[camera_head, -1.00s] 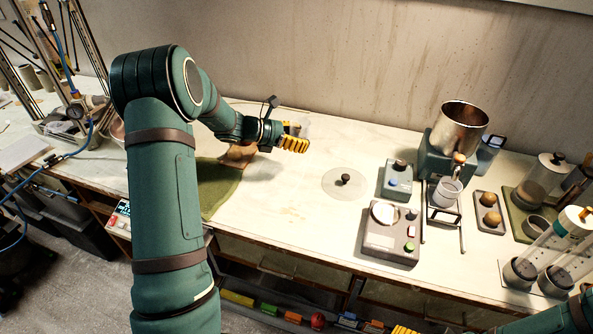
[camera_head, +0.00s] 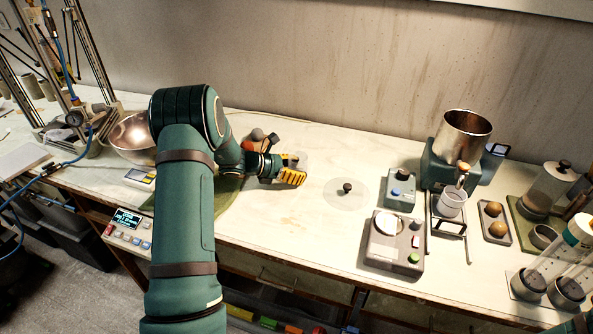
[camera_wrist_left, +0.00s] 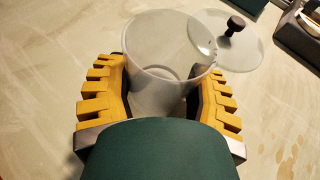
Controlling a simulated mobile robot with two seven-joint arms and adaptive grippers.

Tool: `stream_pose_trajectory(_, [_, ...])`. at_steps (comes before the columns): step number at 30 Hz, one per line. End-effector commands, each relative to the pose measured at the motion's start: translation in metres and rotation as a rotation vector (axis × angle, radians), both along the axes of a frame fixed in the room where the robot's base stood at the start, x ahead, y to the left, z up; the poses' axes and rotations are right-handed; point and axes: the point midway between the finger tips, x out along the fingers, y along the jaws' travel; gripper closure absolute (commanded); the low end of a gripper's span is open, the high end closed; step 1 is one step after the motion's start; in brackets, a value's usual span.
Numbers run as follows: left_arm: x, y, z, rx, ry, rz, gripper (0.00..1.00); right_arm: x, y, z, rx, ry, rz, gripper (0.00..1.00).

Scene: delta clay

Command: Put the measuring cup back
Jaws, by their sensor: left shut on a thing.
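My left gripper (camera_head: 293,168) is shut on a clear, round, open-topped cup, which I take as the measuring cup (camera_head: 301,158). In the left wrist view the measuring cup (camera_wrist_left: 166,48) stands upright and looks empty between the yellow fingers of the left gripper (camera_wrist_left: 164,75). I cannot tell whether its bottom touches the table. A clear round lid (camera_head: 336,197) with a dark knob lies on the table to the right of the gripper. It also shows behind the cup in the left wrist view (camera_wrist_left: 245,48). My right gripper is not in view.
A scale (camera_head: 394,250), a small control box (camera_head: 401,190) and a metal hopper (camera_head: 466,135) with a white cup (camera_head: 452,203) below it stand on the right. A metal bowl (camera_head: 130,135) and a green mat (camera_head: 228,197) are on the left. The middle front table is clear.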

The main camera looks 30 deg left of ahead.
Motion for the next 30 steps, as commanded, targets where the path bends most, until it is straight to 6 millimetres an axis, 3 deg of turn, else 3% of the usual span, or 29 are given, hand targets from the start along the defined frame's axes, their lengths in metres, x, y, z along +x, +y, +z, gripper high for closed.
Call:
stream_pose_trajectory(10, [0.000, 0.000, -0.003, 0.000, -0.001, 0.000, 0.81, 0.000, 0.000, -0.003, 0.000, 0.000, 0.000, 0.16])
stream_pose_trajectory(11, [0.000, 0.000, -0.003, 0.000, -0.001, 0.000, 0.37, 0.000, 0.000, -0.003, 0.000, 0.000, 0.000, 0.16])
stream_pose_trajectory(13, [0.000, 0.000, -0.002, 0.000, -0.001, 0.000, 0.12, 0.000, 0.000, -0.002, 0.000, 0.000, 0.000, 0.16])
stream_pose_trajectory(26, [0.000, 0.001, 0.003, 0.000, -0.001, 0.001, 0.11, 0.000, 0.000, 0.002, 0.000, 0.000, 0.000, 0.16])
stream_pose_trajectory(30, [-0.016, 0.015, 0.011, 0.000, -0.001, 0.004, 0.11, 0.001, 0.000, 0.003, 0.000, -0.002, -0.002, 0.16])
